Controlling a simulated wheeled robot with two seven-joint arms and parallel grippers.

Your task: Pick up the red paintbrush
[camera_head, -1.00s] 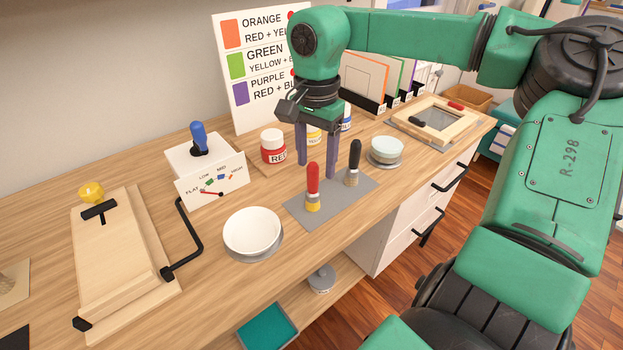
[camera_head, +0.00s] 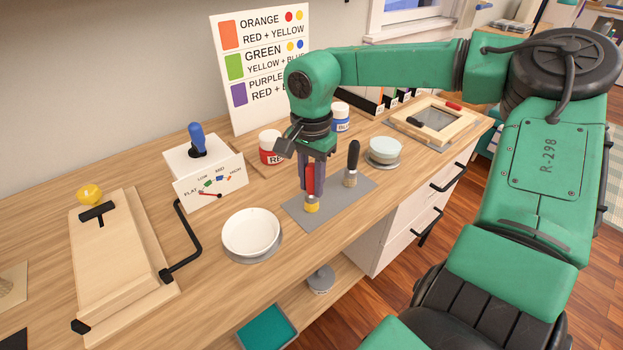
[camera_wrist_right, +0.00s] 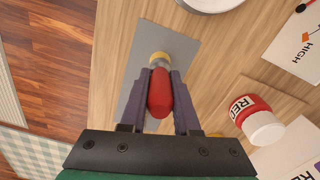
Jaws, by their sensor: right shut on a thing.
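The red paintbrush (camera_head: 311,186) stands upright on a grey mat (camera_head: 300,216), with its yellow-and-grey end down. My right gripper (camera_head: 313,182) is around its red handle, one finger on each side, and is shut on it. In the right wrist view the red handle (camera_wrist_right: 160,92) sits between the two fingers (camera_wrist_right: 160,100). The brush's lower end still appears to rest on the mat. My left gripper is not in view.
A black-handled brush (camera_head: 351,165) stands to the right on the same mat. A white bowl (camera_head: 251,232) is at left, a pale round dish (camera_head: 385,150) at right. A red paint jar (camera_head: 270,147) and a blue one (camera_head: 340,117) stand behind. A black crank handle (camera_head: 190,240) juts out at left.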

